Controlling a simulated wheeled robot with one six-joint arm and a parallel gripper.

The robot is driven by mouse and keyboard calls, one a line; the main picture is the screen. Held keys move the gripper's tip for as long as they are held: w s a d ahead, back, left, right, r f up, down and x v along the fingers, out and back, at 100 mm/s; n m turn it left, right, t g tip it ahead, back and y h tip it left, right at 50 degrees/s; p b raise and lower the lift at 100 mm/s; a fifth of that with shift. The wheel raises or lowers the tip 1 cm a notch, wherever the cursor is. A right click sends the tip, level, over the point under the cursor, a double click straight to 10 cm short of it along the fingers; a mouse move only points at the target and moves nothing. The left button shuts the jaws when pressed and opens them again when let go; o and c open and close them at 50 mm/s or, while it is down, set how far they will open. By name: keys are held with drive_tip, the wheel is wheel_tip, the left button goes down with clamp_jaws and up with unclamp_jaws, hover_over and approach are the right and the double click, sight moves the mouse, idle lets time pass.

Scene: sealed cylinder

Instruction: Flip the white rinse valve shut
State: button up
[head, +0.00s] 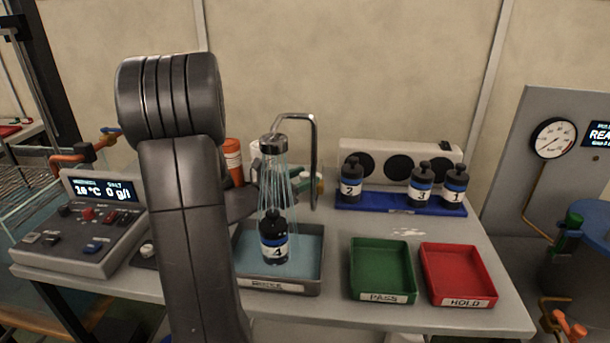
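A rinse tap (314,150) with a curved metal spout runs water from its shower head (273,145) onto a black bottle marked 4 (274,250). The bottle stands upright in the grey rinse tray (306,286). Behind the tap is a small green and brass fitting (313,184) with a pale part, perhaps the white rinse valve; its lever position cannot be made out. My dark arm stands in front at left. A dark wrist part (239,204) reaches right, behind the falling water. My gripper's fingers cannot be made out there.
A green PASS tray (382,241) and a red HOLD tray (481,262) are empty at right. Bottles 2 (351,184), 3 (421,188) and 1 (455,187) stand on a blue rack (388,208). A control panel (79,238) is at left.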

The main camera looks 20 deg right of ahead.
drive_tip(key=shift+w+d, duration=0.1)
drive_tip(key=shift+d, duration=0.35)
drive_tip(key=shift+c, duration=0.5)
clamp_jaws()
drive_tip(key=shift+w+a+f+m+g+b, duration=0.1)
drive_tip(key=shift+w+f+m+g+b, duration=0.15)
drive_tip(key=shift+m+g+b, duration=0.6)
drive_tip(key=shift+w+a+m+g+h+b, duration=0.15)
drive_tip(key=shift+w+m+g+h+b, duration=0.2)
drive_tip(key=shift+g+b, duration=0.7)
drive_tip(key=shift+w+a+r+m+g+b, duration=0.1)
drive_tip(key=shift+r+m+g+b, duration=0.15)
drive_tip(key=shift+m+g+b, duration=0.25)
drive_tip(key=shift+o, duration=0.5)
unclamp_jaws()
